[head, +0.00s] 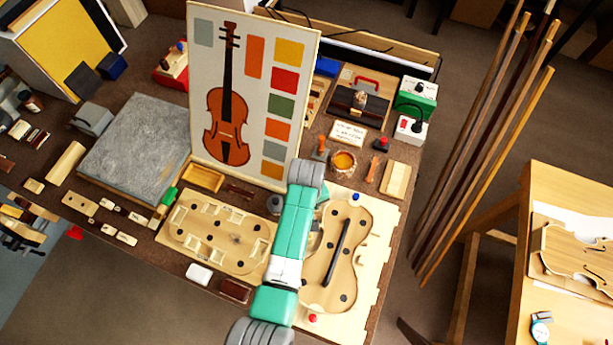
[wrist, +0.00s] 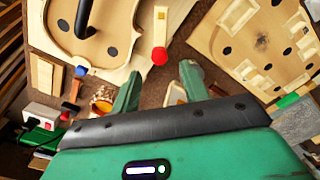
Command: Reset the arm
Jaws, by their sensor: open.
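My gripper (wrist: 159,82) is open in the wrist view, its two green fingers apart with nothing held between them. It is above the bench, near a pale wooden block with a red ball end (wrist: 159,56). In the head view my green and white arm reaches up over the bench from the bottom edge, between two violin-shaped wooden forms. The arm mostly hides the gripper there. The right form (head: 318,262) holds a dark bar (head: 338,252); the left form (head: 213,238) carries several small blocks. Both forms also show in the wrist view.
A tall panel with a violin picture and colour swatches (head: 202,80) stands behind the arm. A jar of amber liquid (head: 343,161), green and white boxes, and small tools are at the back right. Long wooden poles (head: 480,150) lean beside the bench. A second table (head: 519,270) is right.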

